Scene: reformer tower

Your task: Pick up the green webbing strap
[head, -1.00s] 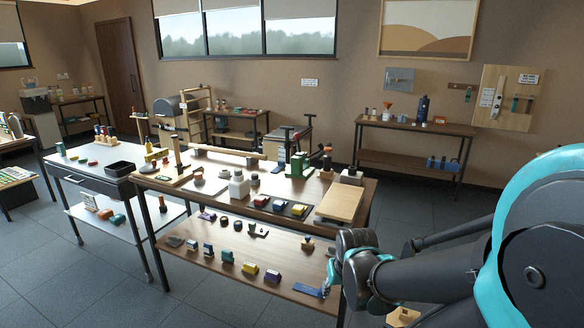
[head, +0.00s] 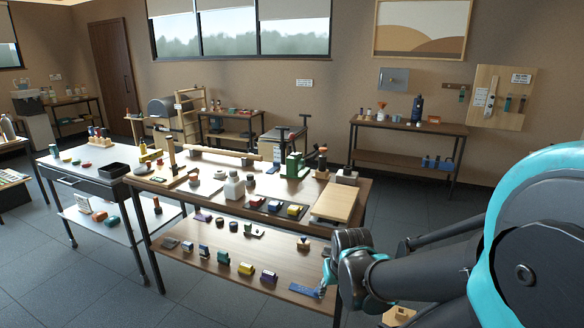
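Several small rolled or block-like coloured items stand in a row on the lower shelf of the middle wooden bench. One of them, a green item (head: 224,257), may be the green webbing strap, but it is too small to be sure. It sits left of a yellow item (head: 246,268) and a purple one (head: 268,275). My gripper (head: 327,276) is at the right, by the bench's right end and well apart from the green item. Its fingers are small and partly hidden by my wrist, so I cannot tell whether they are open.
A blue flat piece (head: 304,291) lies at the lower shelf's right end, near my gripper. The wooden bench top (head: 210,205) above is crowded and overhangs the shelf. A grey-topped table (head: 75,172) stands to the left. The floor (head: 200,305) in front is clear.

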